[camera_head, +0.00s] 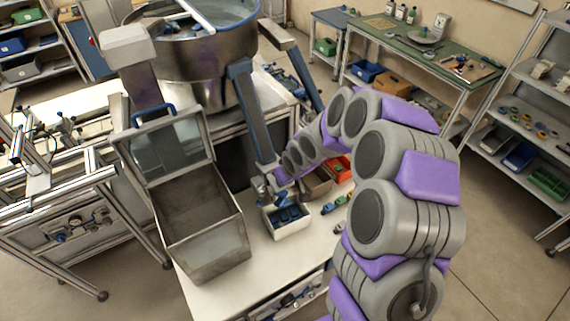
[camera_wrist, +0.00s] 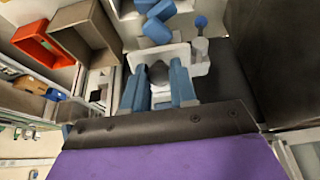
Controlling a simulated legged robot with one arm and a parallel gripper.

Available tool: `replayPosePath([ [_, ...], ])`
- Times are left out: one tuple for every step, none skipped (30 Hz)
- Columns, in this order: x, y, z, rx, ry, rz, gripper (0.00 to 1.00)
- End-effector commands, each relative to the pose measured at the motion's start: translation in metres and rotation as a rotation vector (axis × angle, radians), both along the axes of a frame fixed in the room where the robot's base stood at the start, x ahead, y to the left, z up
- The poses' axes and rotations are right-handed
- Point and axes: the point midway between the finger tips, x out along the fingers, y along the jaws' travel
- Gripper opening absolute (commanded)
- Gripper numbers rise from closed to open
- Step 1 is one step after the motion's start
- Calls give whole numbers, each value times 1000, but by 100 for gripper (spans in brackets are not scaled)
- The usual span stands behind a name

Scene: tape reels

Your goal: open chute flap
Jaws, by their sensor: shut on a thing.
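My gripper (camera_wrist: 158,84) shows two blue fingers in the wrist view, closed around a dark grey rounded piece (camera_wrist: 158,72). I cannot tell whether this piece belongs to the chute flap. In the head view my gripper (camera_head: 264,190) is low, beside the back left of a small white bin (camera_head: 291,229) holding blue parts (camera_head: 289,213). The white bin also shows just beyond the fingers in the wrist view (camera_wrist: 200,66). A metal box (camera_head: 212,252) to the left has a raised, see-through lid (camera_head: 168,150) with a blue handle (camera_head: 153,113). My gripper is apart from it.
A large metal bowl (camera_head: 205,68) on legs stands behind the worktable (camera_head: 258,265). An orange-red bin (camera_head: 341,168) and a brown bin (camera_head: 316,183) are close on the right. A green-topped bench (camera_head: 400,42) and shelves (camera_head: 530,105) stand farther right.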

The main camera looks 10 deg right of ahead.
Motion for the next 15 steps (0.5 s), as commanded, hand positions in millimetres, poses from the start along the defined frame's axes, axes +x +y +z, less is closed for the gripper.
replayPosePath([
  [2, 2, 9, -11, 23, 0, 0],
  [2, 2, 10, -19, 38, 0, 0],
  [3, 2, 11, -31, 60, 0, 0],
  [3, 2, 13, -38, 74, -1, 0],
  [3, 3, 13, -45, 87, -1, 0],
  [2, 3, 13, -54, 108, 0, 0],
  [2, 3, 13, -60, 122, 1, 0],
  [3, 3, 14, -65, 132, -1, 0],
  [4, 3, 14, -71, 145, -1, 0],
  [4, 3, 15, -77, 155, -1, 0],
  [4, 3, 15, -82, 165, 0, 0],
  [4, 3, 15, -87, 175, 0, 0],
  [5, 3, 16, -90, 181, 0, 0],
  [5, 4, 16, -92, 185, 0, 0],
  [5, 4, 16, -95, 193, 0, 0],
])
